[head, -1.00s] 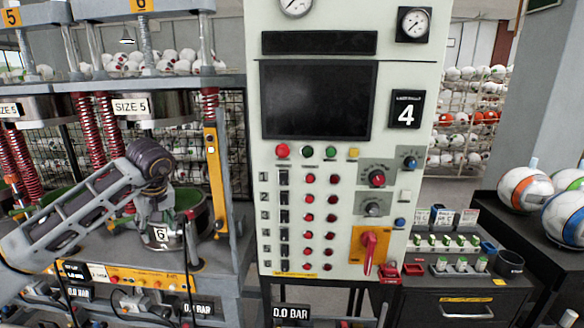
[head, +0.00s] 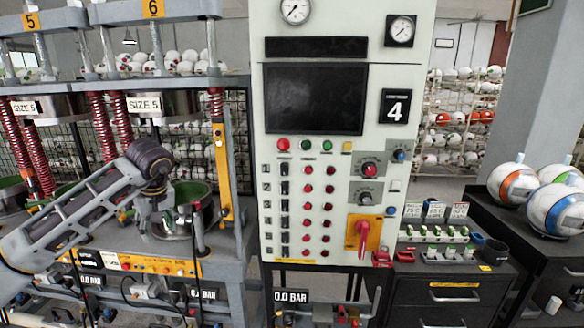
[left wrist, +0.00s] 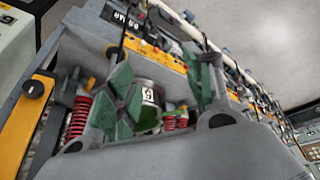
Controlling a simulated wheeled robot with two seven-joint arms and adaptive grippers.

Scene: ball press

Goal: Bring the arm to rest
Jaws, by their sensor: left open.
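My left arm comes in from the left in the head view. My left gripper (head: 152,212) points down in front of the press pot (head: 206,217), a grey pot with a green inside under the size 5 press. In the left wrist view, the green fingers of the left gripper (left wrist: 168,88) are spread apart with nothing held between them. The pot, with a 6 label (left wrist: 148,96), shows beyond the fingers in that view. I cannot tell the exact gap between gripper and pot. My right gripper is not in view.
The control panel (head: 340,215) with buttons and a red lever (head: 363,236) stands right of the arm. Black cabinets (head: 455,290) and several balls (head: 553,207) are at the right. The press frame's yellow strip (head: 150,265) and cables lie below the gripper.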

